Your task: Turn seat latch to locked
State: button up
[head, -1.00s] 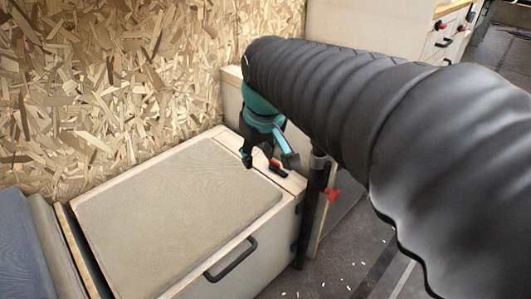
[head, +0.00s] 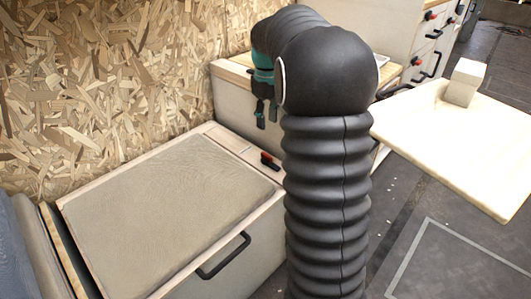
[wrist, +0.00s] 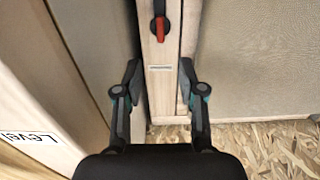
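The seat latch (head: 269,161), with a red lever and a black part, lies on the pale wooden strip (head: 232,144) beside the seat cushion (head: 165,195). In the wrist view the latch (wrist: 160,28) is at the top middle, its red lever pointing down the picture along the strip. A small label plate (wrist: 160,68) sits below it, its text too small to read. My gripper (head: 266,115) hangs above the strip's far end, apart from the latch. In the wrist view my gripper (wrist: 160,73) is open and empty, its fingers on either side of the strip.
A chipboard wall (head: 110,80) stands behind the seat box, which has a black handle (head: 223,256) in front. A pale tabletop (head: 450,150) with a block (head: 464,82) juts out at right. Drawers with red latches stand behind. A "Level" label (wrist: 35,137) shows at left.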

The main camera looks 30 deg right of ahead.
aim_at(267, 155)
notch_tip(267, 155, down, 13)
jog(key=shift+r+b, duration=0.1)
jog(key=shift+b, duration=0.9)
grip_shut()
